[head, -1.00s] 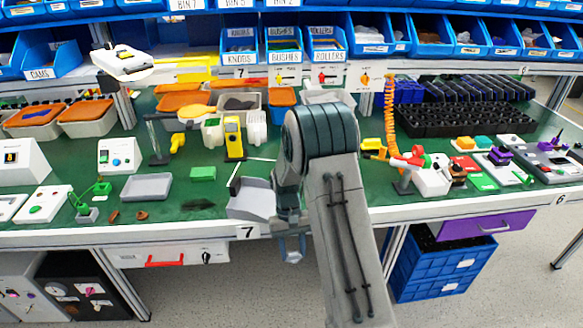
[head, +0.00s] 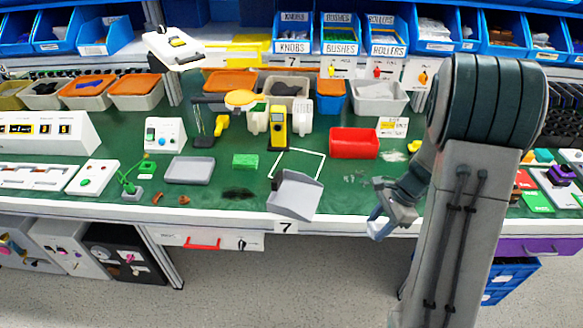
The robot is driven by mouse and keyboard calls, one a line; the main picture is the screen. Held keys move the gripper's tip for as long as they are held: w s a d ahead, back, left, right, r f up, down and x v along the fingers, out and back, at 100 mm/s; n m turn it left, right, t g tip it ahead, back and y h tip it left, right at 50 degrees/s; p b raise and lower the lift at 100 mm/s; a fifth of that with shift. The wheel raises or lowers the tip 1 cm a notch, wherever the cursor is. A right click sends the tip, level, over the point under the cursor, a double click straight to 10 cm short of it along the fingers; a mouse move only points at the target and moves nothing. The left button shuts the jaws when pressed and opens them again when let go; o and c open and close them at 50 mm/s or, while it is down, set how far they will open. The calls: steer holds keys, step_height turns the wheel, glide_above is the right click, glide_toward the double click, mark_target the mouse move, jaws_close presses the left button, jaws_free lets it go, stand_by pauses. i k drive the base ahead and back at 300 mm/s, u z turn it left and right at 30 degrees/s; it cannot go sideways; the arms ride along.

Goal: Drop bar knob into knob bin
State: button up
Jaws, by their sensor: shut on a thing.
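The blue knob bin (head: 293,33), labelled KNOBS, sits on the rack behind the bench, left of the BUSHES bin. My gripper (head: 378,227) hangs low at the bench's front edge, right of the grey scoop-shaped tray. It is well below and to the right of the knob bin, and apart from it. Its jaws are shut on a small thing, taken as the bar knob. The jaws and wrist hide most of it, and its shape is too small to make out.
The BUSHES bin (head: 338,35) and ROLLERS bin (head: 387,35) stand beside the knob bin. A red bin (head: 354,143), a yellow meter (head: 278,127) and a grey tray (head: 294,195) stand on the green bench. Open floor lies in front.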

mark_target(293, 44)
steer(key=i, duration=0.9)
